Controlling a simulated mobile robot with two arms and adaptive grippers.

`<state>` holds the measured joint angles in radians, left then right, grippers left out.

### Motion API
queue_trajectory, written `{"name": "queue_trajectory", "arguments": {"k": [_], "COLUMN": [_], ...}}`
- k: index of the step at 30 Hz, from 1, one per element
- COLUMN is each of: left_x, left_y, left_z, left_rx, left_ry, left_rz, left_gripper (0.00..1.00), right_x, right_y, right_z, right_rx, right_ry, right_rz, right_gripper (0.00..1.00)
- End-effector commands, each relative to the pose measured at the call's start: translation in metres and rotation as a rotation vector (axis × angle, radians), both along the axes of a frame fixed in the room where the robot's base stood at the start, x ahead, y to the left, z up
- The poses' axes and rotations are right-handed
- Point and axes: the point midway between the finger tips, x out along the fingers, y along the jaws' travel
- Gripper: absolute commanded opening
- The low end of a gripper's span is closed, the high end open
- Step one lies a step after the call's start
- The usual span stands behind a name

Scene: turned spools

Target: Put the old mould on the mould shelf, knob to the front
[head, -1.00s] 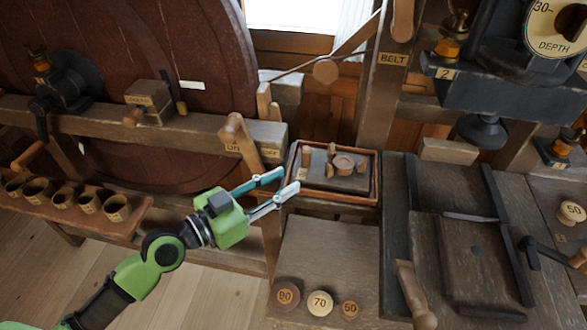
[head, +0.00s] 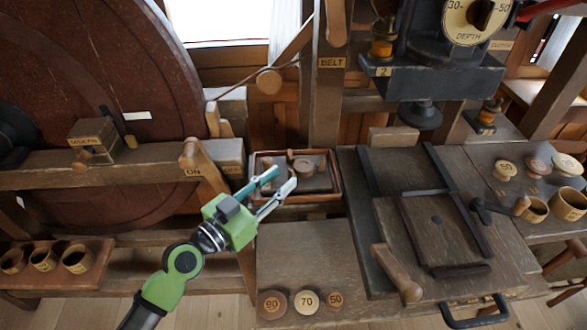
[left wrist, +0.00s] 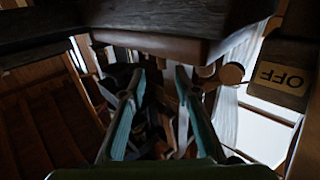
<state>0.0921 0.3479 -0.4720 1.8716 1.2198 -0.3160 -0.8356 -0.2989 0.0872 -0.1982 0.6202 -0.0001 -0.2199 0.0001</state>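I cannot tell for certain which piece is the old mould, and I make out no label naming a mould shelf. A dark block with a round wooden knob (head: 303,166) lies in a brown-rimmed tray (head: 322,199) at the middle of the head view. My left gripper (head: 286,177) is open and empty, its fingertips overlapping the tray's left front part in the picture. The left wrist view shows its two fingers (left wrist: 155,82) apart with nothing held between them; a dark slab edge fills the top. My right gripper is not in view.
A bare board (head: 310,250) with round 90, 70 and 50 pieces along its front is before the tray. A press (head: 435,75) stands over a wooden bed (head: 400,222) on the right. An ON lever (head: 195,158) is left of the tray.

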Motion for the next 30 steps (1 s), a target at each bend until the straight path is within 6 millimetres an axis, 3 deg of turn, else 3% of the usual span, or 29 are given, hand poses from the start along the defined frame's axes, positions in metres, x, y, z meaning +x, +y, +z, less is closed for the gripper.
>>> {"name": "queue_trajectory", "arguments": {"k": [9, 19, 22, 23, 30], "left_x": [0.033, 0.038, 0.038, 0.038, 0.038], "left_y": [-0.028, -0.033, -0.032, -0.032, -0.032], "left_z": [0.0, -0.002, -0.002, -0.002, 0.0], "left_rx": [-0.003, 0.0, 0.0, 0.0, -0.003], "left_ry": [0.0, 0.0, 0.0, 0.0, -0.003], "left_rz": [0.0, 0.0, 0.0, 0.0, 0.001], "left_gripper": [0.29, 0.29, 0.03, 0.0, 0.0], "right_x": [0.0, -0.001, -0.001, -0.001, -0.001], "right_y": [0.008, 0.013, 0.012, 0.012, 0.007], "right_z": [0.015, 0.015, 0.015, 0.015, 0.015], "right_rx": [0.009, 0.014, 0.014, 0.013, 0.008], "right_ry": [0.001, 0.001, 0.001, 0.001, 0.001], "right_rz": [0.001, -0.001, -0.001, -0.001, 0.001], "right_gripper": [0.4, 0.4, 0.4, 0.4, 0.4]}}
